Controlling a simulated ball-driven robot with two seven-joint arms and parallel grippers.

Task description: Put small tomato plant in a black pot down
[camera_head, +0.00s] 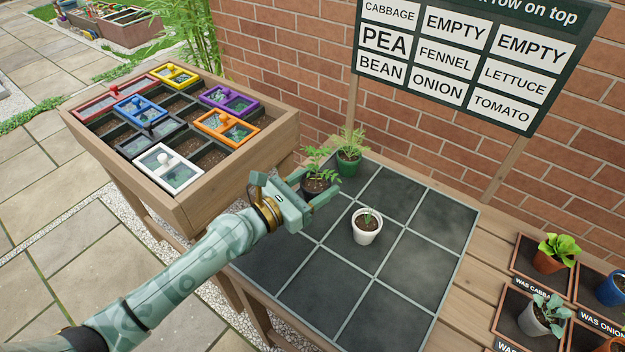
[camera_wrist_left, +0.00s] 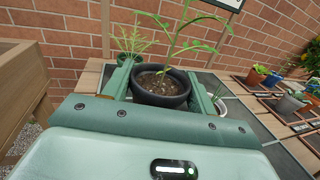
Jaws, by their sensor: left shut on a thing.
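The small tomato plant in a black pot (camera_head: 316,186) is between the fingers of my left gripper (camera_head: 314,197), which is shut on the pot. In the left wrist view the black pot (camera_wrist_left: 160,90) is upright between the two green fingers, with the leafy stem rising above it. It is over the left side of the dark gridded board (camera_head: 385,305); I cannot tell whether its base touches the board. My right gripper does not show.
A green pot (camera_head: 348,166) with a feathery plant stands just behind the black pot. A white pot (camera_head: 366,230) with a small sprout stands on the board to the right. A wooden planter (camera_head: 235,160) is at left. A sign (camera_head: 470,55) stands behind. The front cells are clear.

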